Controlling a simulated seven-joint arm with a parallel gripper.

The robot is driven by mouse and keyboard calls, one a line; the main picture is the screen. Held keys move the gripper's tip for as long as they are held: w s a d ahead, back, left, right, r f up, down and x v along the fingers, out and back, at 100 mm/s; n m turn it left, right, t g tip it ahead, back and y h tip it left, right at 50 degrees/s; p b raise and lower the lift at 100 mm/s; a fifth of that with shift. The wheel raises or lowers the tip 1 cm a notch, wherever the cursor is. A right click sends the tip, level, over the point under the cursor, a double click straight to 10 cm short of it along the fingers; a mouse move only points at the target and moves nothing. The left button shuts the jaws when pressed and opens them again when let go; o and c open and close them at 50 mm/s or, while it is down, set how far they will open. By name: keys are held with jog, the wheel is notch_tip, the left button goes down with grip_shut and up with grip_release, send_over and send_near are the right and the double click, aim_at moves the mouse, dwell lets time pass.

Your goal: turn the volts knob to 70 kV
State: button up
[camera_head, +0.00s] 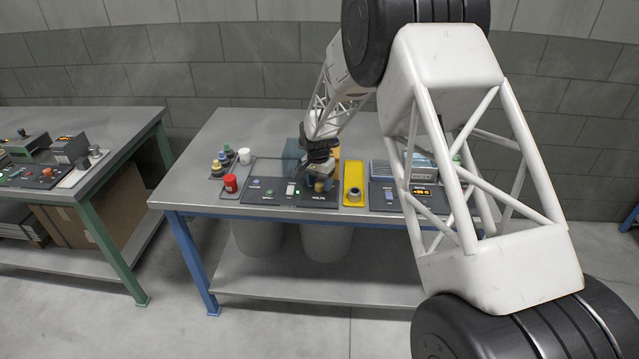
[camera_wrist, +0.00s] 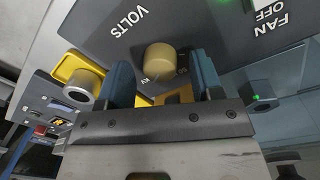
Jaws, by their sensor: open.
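The volts knob (camera_wrist: 159,57) is a tan round knob on the dark panel (camera_wrist: 205,28), beside the upside-down word VOLTS in the wrist view. A scale with small markings lies around it, partly hidden by the knob and too small to read; I cannot tell its setting. My gripper (camera_wrist: 163,68) is open, its two blue-grey fingers to the left and right of the knob with gaps showing. I cannot tell whether the tips reach down around it. In the head view my gripper (camera_head: 318,172) is over the right part of the panel (camera_head: 262,190), with the knob there partly hidden.
A yellow block with a grey knob (camera_head: 353,182) stands right of the panel. Beyond it is another dark panel (camera_head: 408,197) with an orange display. My arm hides the table's right side.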

aim_at(319, 184)
jog(key=shift+w+a+r, duration=0.1)
jog(key=shift+r, duration=1.8)
jog(key=shift+a+r, duration=0.1)
jog(key=shift+r, duration=1.75)
jog(key=shift+d+r, duration=0.15)
jog(key=shift+r, duration=0.1)
jog(key=s+d+r+n+t, duration=0.1)
jog(key=s+d+r, duration=0.85)
jog(key=s, duration=0.25)
jog(key=s+d+r+n, duration=0.2)
jog(key=s+d+r, duration=0.6)
jog(key=s+r, duration=0.35)
jog(key=s+d, duration=0.3)
jog(key=s, duration=0.7)
jog(key=s+d+n+t, duration=0.1)
jog(key=s+d, duration=0.2)
jog(key=s, duration=0.7)
jog(key=s+d+n, duration=0.1)
jog(key=s+d, duration=0.1)
jog(key=s, duration=0.8)
jog(key=shift+s+d+t, duration=0.2)
jog(key=shift+d+t, duration=0.2)
